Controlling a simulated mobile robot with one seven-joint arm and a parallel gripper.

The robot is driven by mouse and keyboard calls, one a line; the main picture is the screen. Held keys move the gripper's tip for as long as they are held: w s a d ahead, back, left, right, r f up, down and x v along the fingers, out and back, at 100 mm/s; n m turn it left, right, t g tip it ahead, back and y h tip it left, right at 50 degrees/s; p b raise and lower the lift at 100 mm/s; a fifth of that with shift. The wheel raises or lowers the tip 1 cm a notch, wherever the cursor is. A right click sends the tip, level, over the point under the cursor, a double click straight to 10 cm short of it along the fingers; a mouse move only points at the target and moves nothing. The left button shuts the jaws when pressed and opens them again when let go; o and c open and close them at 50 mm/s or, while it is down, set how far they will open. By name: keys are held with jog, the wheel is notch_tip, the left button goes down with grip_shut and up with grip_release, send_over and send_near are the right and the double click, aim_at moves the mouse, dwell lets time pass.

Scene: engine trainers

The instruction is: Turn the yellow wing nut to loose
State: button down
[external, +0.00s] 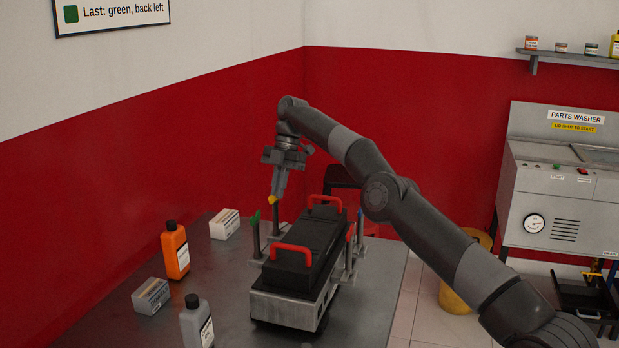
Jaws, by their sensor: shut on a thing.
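The yellow wing nut (271,199) sits at the top of an upright post at the back left of the engine trainer. My gripper (275,196) comes down on it from above, shut on the nut, with the fingers hiding part of it. The engine trainer has a black cover (296,262) with two red handles on a grey base (284,308). A green wing nut (256,217) tops another post just left of and nearer than the yellow one. A blue wing nut (360,214) and a red one (350,231) top posts on the right side.
An orange bottle (175,252), a grey bottle (192,324) and two small boxes (224,224) (151,296) stand on the left of the grey table (221,275). A wall sign (110,16) reads "Last: green, back left". A parts washer (552,190) stands at the right.

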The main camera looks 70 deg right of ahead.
jog(key=c, duration=1.6)
grip_release()
jog(key=shift+s+m, duration=0.1)
jog(key=shift+m, duration=0.3)
